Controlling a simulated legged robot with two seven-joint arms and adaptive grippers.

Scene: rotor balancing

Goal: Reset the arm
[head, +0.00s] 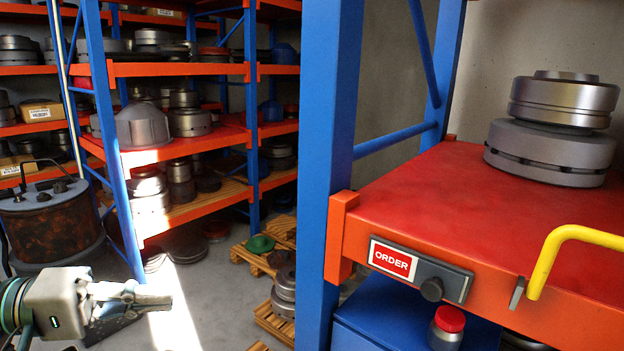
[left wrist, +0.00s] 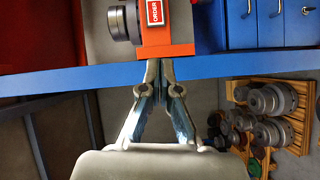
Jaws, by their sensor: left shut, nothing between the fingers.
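My left gripper (head: 160,298) is at the lower left of the head view, in free space over the grey floor. Its fingers are shut and point to the right, with nothing between them. The left wrist view also shows the closed fingertips (left wrist: 160,65), which overlap a blue rack post (left wrist: 220,68) in the picture. The gap between tips and post cannot be judged well. My right gripper is not in view.
A red-topped shelf (head: 430,200) with an ORDER sign (head: 392,259) holds stacked metal rotors (head: 552,130) at right. A yellow bar (head: 570,238) stands at its front. A blue post (head: 335,150) divides the view. A dark drum (head: 55,225) stands at left.

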